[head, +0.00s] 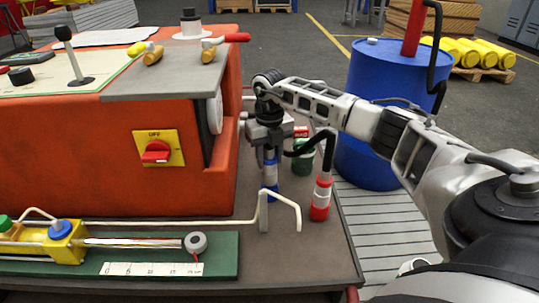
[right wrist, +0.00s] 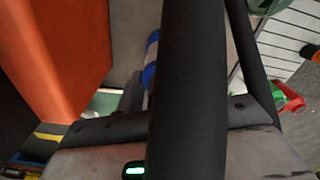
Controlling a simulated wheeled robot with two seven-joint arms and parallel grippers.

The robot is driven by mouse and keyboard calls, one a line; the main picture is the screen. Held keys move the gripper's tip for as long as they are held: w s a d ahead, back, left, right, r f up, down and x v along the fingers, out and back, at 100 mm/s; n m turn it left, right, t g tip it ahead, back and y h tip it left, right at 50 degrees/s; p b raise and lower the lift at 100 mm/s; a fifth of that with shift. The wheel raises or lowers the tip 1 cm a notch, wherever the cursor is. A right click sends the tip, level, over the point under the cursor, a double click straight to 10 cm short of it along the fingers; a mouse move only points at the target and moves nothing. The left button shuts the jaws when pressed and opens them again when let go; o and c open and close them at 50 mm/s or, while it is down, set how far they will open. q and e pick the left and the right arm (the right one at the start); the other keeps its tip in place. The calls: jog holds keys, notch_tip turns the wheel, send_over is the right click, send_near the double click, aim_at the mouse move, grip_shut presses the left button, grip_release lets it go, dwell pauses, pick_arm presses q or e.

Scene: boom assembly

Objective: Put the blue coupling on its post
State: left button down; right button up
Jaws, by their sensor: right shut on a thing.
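My right gripper (head: 268,145) points down beside the orange cabinet, shut on the blue coupling. The blue coupling (head: 270,167), with blue and white bands, stands upright below the jaws near the table top. I cannot tell whether it is around its post or just above it; the jaws and hose hide the joint. In the right wrist view a thick black hose (right wrist: 188,80) covers the middle, and a blue and white banded part (right wrist: 151,62) shows behind it. My left gripper is not in view.
A red and white banded coupling (head: 321,196) with a black hose stands to the right. A green can (head: 302,158) is behind it. The orange cabinet (head: 100,190) is close on the left. A bent cream rod (head: 285,194) crosses in front. A blue drum (head: 385,90) stands beyond the table.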

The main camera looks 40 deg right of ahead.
jog(key=shift+r+p, duration=0.1)
jog(key=shift+p, duration=0.3)
jog(key=shift+f+b, duration=0.3)
jog(key=shift+f, duration=0.35)
dwell(0.4)
jog(key=o, duration=1)
jog(key=shift+c, duration=0.2)
